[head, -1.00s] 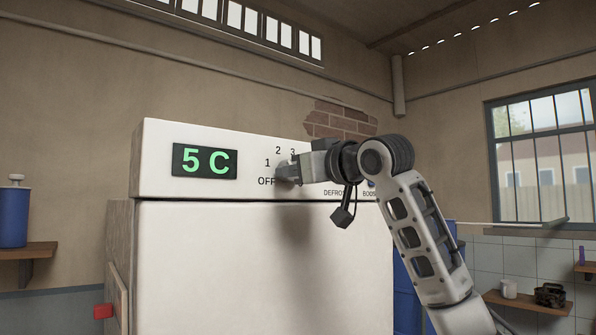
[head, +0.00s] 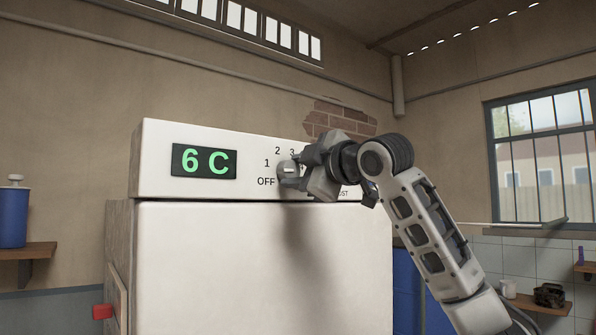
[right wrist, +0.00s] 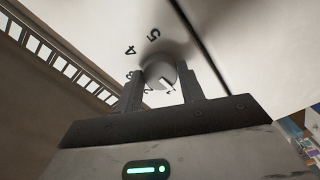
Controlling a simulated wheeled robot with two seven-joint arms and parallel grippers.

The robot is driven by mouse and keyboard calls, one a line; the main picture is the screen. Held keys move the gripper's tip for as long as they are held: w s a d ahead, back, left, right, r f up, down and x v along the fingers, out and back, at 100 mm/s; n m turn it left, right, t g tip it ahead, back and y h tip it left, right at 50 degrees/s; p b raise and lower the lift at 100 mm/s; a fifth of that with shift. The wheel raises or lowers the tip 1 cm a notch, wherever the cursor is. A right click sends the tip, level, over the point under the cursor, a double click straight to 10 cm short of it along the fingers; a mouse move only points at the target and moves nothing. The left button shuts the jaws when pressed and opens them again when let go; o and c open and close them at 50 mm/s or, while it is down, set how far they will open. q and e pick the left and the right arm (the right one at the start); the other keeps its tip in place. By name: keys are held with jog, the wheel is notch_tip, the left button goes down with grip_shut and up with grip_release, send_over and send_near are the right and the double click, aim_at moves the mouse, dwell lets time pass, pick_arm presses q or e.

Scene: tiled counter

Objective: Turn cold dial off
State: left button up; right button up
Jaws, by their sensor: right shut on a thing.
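The cold dial (head: 285,168) is a round grey knob on the white front panel of the fridge, among the marks OFF, 1, 2 and 3. My right gripper (head: 292,171) is shut on it, coming in from the right and turned at a tilt. In the right wrist view the dial (right wrist: 158,70) sits between the two dark fingers (right wrist: 162,85), with a white mark on its face. Which setting the mark points to is not clear. The green display (head: 204,162) reads 6 C. My left gripper is not in view.
The fridge (head: 260,260) has more labels right of the dial, partly hidden by my gripper. A blue bottle (head: 13,215) stands on a wall shelf at the left.

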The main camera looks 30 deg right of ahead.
jog(key=n, duration=0.5)
jog(key=shift+n, duration=0.3)
dwell(0.4)
jog(key=o, duration=1)
jog(key=shift+c, duration=0.2)
jog(key=shift+s, duration=0.3)
pick_arm(q)
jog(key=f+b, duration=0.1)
jog(key=b, duration=0.3)
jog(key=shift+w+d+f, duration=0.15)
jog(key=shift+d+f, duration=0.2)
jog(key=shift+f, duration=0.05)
pick_arm(e)
jog(key=s+d, duration=0.1)
jog(key=s, duration=1.4)
jog(key=shift+s, duration=0.2)
jog(key=shift+d, duration=0.15)
